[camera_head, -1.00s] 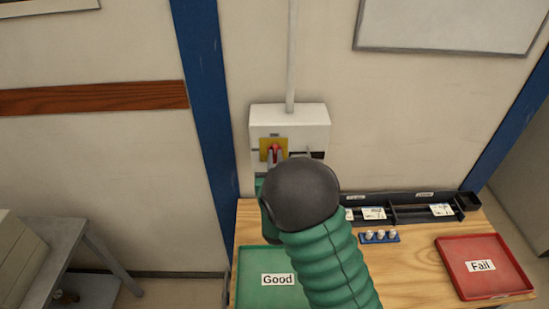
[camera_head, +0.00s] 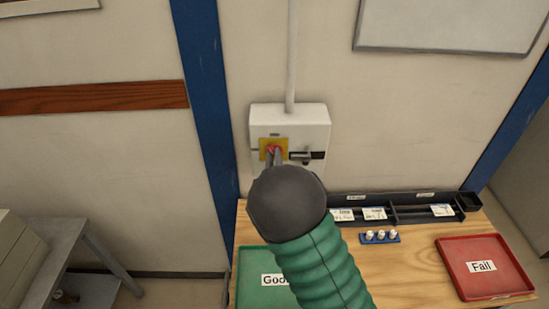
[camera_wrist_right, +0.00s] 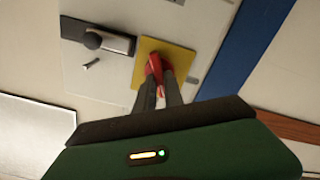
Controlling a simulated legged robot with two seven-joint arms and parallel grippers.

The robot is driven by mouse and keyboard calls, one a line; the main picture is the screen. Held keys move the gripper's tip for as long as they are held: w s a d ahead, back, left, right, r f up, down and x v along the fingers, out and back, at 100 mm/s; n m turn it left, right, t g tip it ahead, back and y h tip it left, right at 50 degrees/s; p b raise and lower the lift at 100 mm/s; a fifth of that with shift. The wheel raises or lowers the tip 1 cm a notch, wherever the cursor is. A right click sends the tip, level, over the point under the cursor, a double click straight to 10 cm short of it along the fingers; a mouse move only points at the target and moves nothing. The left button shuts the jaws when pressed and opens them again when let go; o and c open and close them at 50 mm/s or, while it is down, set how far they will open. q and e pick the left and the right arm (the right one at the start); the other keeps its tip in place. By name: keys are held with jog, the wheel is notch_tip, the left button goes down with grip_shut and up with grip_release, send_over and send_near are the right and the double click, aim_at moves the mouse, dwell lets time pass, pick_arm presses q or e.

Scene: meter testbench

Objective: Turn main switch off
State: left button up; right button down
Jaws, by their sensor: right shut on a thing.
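The main switch is a red knob (camera_head: 273,149) on a yellow plate (camera_head: 264,155), at the left of a white box (camera_head: 313,120) on the wall. In the right wrist view the red knob (camera_wrist_right: 153,66) stands on the yellow plate (camera_wrist_right: 183,57). My right gripper (camera_head: 273,156) is shut on the red knob, with its two grey fingers on either side of it; the fingers also show in the right wrist view (camera_wrist_right: 157,82). Its wrist hides the part of the box's surroundings below. My left gripper is not in view.
A dark slot with a small lever (camera_head: 306,156) sits right of the knob. Below are a wooden table (camera_head: 405,270), a green Good tray (camera_head: 250,290), a red Fail tray (camera_head: 485,290), a black rack (camera_head: 400,215) and a blue holder (camera_head: 380,240) with small white pieces.

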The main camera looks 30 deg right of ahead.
jog(key=shift+w+a+f+n+p, duration=0.15)
jog(key=shift+n+p, duration=0.4)
jog(key=shift+n, duration=1.45)
jog(key=shift+s+f+n+p, duration=0.15)
jog(key=shift+n+p, duration=0.4)
jog(key=shift+n, duration=1.45)
jog(key=shift+w+a+f+n+p, duration=0.15)
jog(key=shift+n+p, duration=0.4)
jog(key=shift+n, duration=1.45)
jog(key=c, duration=1.6)
grip_release()
jog(key=shift+d, duration=0.1)
jog(key=shift+o, duration=0.8)
jog(key=shift+w, duration=0.1)
